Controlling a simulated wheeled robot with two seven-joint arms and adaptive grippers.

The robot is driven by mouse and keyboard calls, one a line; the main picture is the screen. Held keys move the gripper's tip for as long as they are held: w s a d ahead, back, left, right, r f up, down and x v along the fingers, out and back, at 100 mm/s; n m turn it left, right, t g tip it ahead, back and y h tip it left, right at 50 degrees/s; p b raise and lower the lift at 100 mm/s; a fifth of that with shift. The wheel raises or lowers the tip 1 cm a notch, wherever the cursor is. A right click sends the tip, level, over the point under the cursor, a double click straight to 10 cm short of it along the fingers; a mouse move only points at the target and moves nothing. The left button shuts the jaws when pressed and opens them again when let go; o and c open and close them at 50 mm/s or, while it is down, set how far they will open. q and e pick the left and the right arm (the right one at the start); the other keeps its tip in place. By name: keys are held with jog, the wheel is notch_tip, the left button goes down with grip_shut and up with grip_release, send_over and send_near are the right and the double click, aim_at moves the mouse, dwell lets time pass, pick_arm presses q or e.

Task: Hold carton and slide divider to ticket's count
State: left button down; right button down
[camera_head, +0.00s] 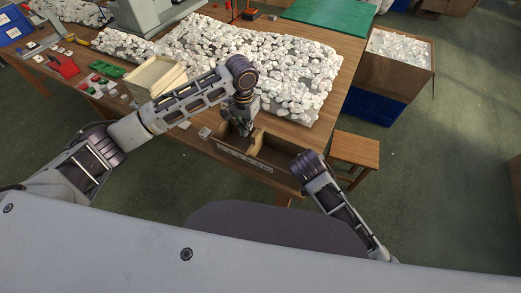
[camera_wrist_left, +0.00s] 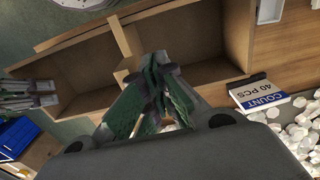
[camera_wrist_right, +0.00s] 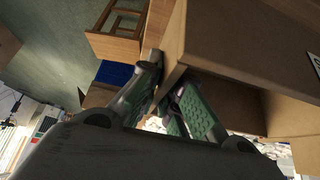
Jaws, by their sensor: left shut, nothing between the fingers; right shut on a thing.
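The open brown carton (camera_head: 278,154) lies along the table's near edge, with a printed strip (camera_head: 245,161) on its near wall. Its divider (camera_head: 257,139) stands across the inside; it also shows in the left wrist view (camera_wrist_left: 128,42). My left gripper (camera_head: 244,128) is shut and empty, pointing down over the carton beside the divider; contact cannot be told. My right gripper (camera_wrist_right: 168,85) is shut on a carton wall (camera_wrist_right: 225,40) at the right end; its fingertips are partly hidden. The ticket (camera_wrist_left: 262,93) reads "COUNT 40 PCS" and lies beside the carton.
Piles of white pieces (camera_head: 250,65) cover the table behind the carton.

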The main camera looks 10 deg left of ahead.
pick_arm(q)
jog(key=shift+r, duration=2.6)
pick_arm(e)
jog(key=shift+s+f, duration=0.2)
jog(key=shift+f, duration=0.15)
jog(key=c, duration=1.5)
grip_release()
jog(key=shift+w+r, duration=0.1)
jog(key=shift+w, duration=0.05)
jog(key=shift+c, duration=0.2)
pick_arm(q)
jog(key=shift+w, duration=0.1)
pick_arm(e)
jog(key=shift+r, duration=0.1)
jog(key=shift+r, duration=0.1)
jog(key=shift+v, duration=5.85)
